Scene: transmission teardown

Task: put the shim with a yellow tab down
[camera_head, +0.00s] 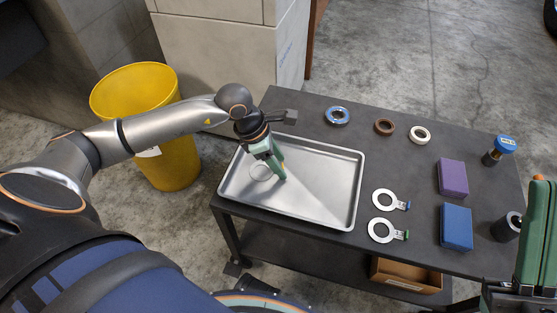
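My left gripper (279,176) points down over the metal tray (312,211), with its green fingers close together low over the tray's left half. A pale ring, which looks like a shim (252,175), shows in the tray just left of the fingertips. Its tab is hidden by or lost against the gripper. A small yellow patch shows on the fingers, but I cannot tell whether it is the tab or part of the gripper. I cannot tell whether the fingers grip the ring. My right gripper (537,238) is partly in view at the right edge, away from the tray.
Two shims, one with a blue tab (378,207) and one with a green tab (373,237), lie right of the tray. Blue, brown and white rings line the back. Purple (452,177) and blue (456,228) blocks lie farther right. A yellow bin (130,92) stands left of the table.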

